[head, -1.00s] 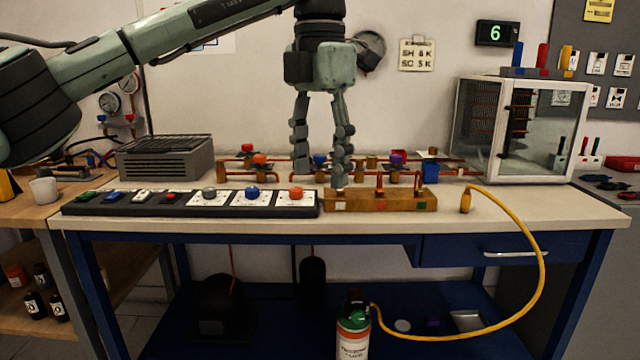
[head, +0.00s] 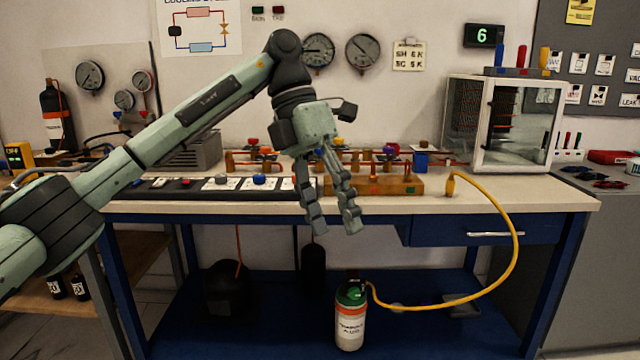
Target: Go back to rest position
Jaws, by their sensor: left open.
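My left gripper (head: 332,228) is open and empty in the head view. Its two fingers point down and a little right, in front of the bench's front edge. The fingers hide part of the wooden block (head: 385,186) and the right end of the black control strip (head: 165,188). My left arm comes in from the left and crosses in front of the bench. My right gripper is not in view.
The workbench (head: 470,199) carries copper piping with coloured valves and a glass-fronted cabinet (head: 508,120) at right. A yellow hose (head: 515,240) loops from the bench down to a gas canister (head: 350,315) on the blue lower shelf. Gauges (head: 318,50) hang on the wall.

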